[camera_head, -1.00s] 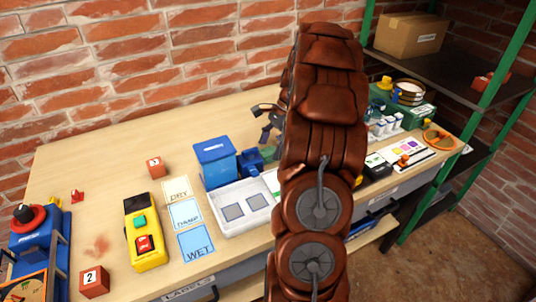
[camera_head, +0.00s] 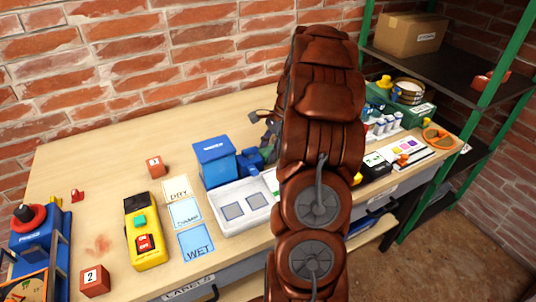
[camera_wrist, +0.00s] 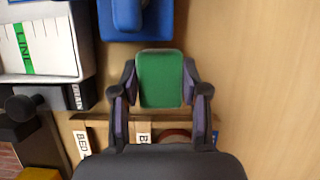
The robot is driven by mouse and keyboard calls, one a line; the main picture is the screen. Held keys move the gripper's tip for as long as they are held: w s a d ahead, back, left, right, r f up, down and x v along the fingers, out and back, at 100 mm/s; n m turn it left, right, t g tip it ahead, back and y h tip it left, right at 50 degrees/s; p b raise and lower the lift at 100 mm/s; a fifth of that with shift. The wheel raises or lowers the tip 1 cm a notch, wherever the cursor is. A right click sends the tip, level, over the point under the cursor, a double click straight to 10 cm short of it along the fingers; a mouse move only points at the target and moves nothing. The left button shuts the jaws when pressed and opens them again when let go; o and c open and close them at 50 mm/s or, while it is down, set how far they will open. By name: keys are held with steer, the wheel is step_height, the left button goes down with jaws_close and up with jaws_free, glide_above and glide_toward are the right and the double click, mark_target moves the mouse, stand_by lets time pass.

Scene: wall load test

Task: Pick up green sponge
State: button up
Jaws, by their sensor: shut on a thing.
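The green sponge (camera_wrist: 160,79) shows in the wrist view between the two fingers of my gripper (camera_wrist: 160,90). The fingers touch or nearly touch its left and right sides, and my gripper is shut on it. In the head view my gripper (camera_head: 266,128) is mostly hidden behind my brown arm, low over the table beside the blue box. The sponge does not show clearly in the head view.
A blue box (camera_head: 215,160) and a white tray (camera_head: 243,222) stand left of my arm. Wet, damp and dry cards (camera_head: 195,243) and a yellow control box (camera_head: 146,252) lie further left. Bare wood (camera_wrist: 265,90) lies right of my gripper in the wrist view.

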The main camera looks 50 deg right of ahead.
mark_target(268, 150)
step_height(268, 150, up, 10)
steer(key=shift+b, duration=0.4)
stand_by(0.3)
